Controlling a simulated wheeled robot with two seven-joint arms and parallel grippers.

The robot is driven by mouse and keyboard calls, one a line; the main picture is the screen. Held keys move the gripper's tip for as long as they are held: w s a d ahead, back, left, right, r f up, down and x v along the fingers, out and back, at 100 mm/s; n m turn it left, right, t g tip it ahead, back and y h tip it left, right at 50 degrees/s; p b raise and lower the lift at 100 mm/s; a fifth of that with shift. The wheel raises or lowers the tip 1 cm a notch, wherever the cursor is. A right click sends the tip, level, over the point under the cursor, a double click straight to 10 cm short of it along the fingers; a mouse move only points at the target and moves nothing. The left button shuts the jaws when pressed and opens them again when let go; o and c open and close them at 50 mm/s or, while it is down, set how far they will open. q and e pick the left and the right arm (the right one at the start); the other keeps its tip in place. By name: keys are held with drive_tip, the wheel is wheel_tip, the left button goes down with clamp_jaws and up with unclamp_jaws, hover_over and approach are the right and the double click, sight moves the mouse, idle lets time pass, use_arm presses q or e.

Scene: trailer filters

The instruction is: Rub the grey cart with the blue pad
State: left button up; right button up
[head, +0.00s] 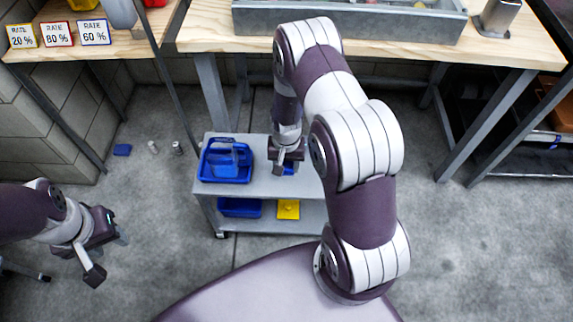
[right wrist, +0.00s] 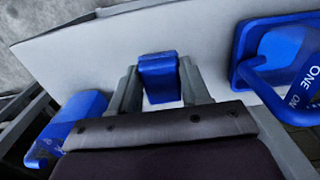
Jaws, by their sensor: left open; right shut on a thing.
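The grey cart (head: 262,187) stands below the workbench, with a top surface and a lower shelf. My right gripper (head: 287,158) is over the right part of its top. It is shut on the blue pad (head: 288,170), which also shows between the fingers in the right wrist view (right wrist: 158,78). The pad is at the cart's grey top (right wrist: 205,35); I cannot tell for certain whether it touches. My left gripper (head: 109,254) is open and empty, above the floor at the lower left, away from the cart.
A blue basket with a handle (head: 225,176) stands on the cart's top, left of the pad. A blue bin (head: 240,208) and a yellow thing (head: 288,209) are on the lower shelf. Another blue piece (head: 122,150) and small cylinders (head: 176,148) lie on the floor.

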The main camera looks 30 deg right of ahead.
drive_tip(key=shift+r+p, duration=0.85)
drive_tip(key=shift+r, duration=0.45)
